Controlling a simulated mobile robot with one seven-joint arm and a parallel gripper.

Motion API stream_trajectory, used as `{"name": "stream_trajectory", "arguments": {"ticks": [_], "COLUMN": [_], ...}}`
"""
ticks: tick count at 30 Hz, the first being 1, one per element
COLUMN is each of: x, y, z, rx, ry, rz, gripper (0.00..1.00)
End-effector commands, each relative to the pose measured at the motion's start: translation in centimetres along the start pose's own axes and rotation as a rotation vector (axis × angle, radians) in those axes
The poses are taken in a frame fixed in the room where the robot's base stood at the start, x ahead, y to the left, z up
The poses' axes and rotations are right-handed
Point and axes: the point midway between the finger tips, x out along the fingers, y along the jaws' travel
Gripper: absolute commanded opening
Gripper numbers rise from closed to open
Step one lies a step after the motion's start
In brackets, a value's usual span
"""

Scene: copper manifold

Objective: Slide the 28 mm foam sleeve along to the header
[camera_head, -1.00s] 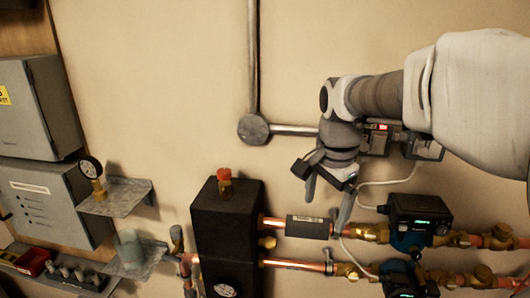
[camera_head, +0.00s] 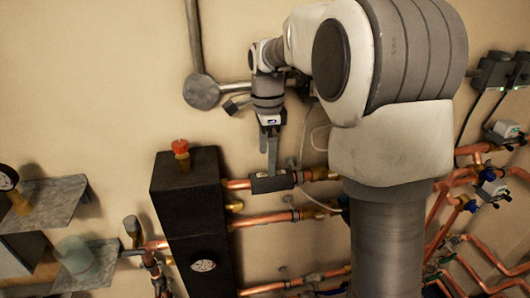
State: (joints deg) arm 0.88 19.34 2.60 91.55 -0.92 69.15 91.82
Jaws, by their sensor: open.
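The dark grey foam sleeve (camera_head: 271,182) sits around the upper copper pipe, to the right of the header. The header (camera_head: 190,225) is a tall black block with a red-capped fitting on top. A short stretch of bare copper pipe (camera_head: 236,184) shows between sleeve and header. My gripper (camera_head: 270,165) points down with its fingers just above or at the sleeve. The fingers are seen nearly edge-on and overlap in the picture. They are open; whether they touch the sleeve I cannot tell. My arm hides the pipe run further right.
A second copper pipe (camera_head: 265,219) runs below, with a brass fitting. A grey wall conduit with a round box (camera_head: 201,92) is up left. Metal shelves (camera_head: 45,210) with a gauge and a cup (camera_head: 76,254) stand left. Copper pipes and valves crowd the right.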

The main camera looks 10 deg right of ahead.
Motion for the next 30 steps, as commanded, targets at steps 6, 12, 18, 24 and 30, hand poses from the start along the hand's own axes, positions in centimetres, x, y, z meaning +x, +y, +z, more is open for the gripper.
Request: {"name": "stream_trajectory", "arguments": {"ticks": [6,12,18,24,30], "x": [2.2,5.3,7.1,7.5,7.5], "y": [0.0,0.1,0.0,0.0,0.0], "z": [0.0,-0.1,0.0,0.0,0.0], "rx": [0.003,0.002,0.001,0.001,0.001], "ry": [0.000,0.000,0.000,0.000,0.000], "rz": [0.004,0.004,0.003,0.000,0.000], "gripper": [1.00,1.00,1.00,1.00,0.87]}}
